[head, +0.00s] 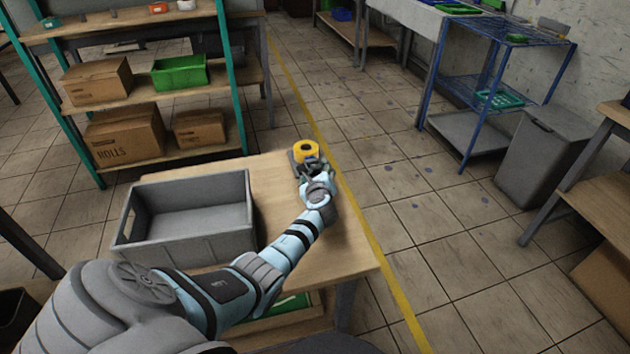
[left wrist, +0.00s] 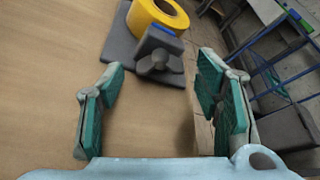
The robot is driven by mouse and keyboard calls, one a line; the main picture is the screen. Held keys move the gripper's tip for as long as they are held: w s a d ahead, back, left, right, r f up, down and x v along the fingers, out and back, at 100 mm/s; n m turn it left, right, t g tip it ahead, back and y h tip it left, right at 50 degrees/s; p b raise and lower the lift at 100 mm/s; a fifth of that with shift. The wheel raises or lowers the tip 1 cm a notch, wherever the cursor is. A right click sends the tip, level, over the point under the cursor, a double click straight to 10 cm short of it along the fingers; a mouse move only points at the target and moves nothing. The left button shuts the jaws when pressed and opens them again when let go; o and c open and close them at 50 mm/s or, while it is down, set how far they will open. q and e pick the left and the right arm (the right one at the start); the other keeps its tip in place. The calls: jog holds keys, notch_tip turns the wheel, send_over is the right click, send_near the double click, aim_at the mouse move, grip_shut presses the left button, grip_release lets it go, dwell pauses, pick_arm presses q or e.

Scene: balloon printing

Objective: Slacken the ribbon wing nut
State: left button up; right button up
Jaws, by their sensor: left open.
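The ribbon wing nut (left wrist: 160,62) is a dark grey lobed knob in the left wrist view. It sits in front of a grey block with a blue strip and a yellow ribbon roll (left wrist: 158,14), on a grey base plate (left wrist: 118,42). The yellow roll also shows in the head view (head: 306,150) at the table's far edge. My left gripper (left wrist: 160,105) is open, with green pads, and nothing is between its fingers. The wing nut lies ahead of the fingertips, apart from them. In the head view my left gripper (head: 312,168) hides the nut. My right gripper is not in view.
A grey open bin (head: 190,247) stands on the wooden table (head: 345,256), left of my left arm. The table's right edge is close to the gripper, with tiled floor beyond. A shelf with boxes (head: 165,133) stands behind.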

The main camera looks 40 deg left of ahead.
pick_arm(q)
jog(key=shift+w+a, duration=0.1)
jog(key=shift+a, duration=0.05)
jog(key=c, duration=1.1)
jog(key=shift+f+n+t, duration=0.1)
jog(key=shift+n+t, duration=0.3)
jog(key=shift+c, duration=0.3)
jog(key=o, duration=1.2)
jog(key=shift+c, duration=0.2)
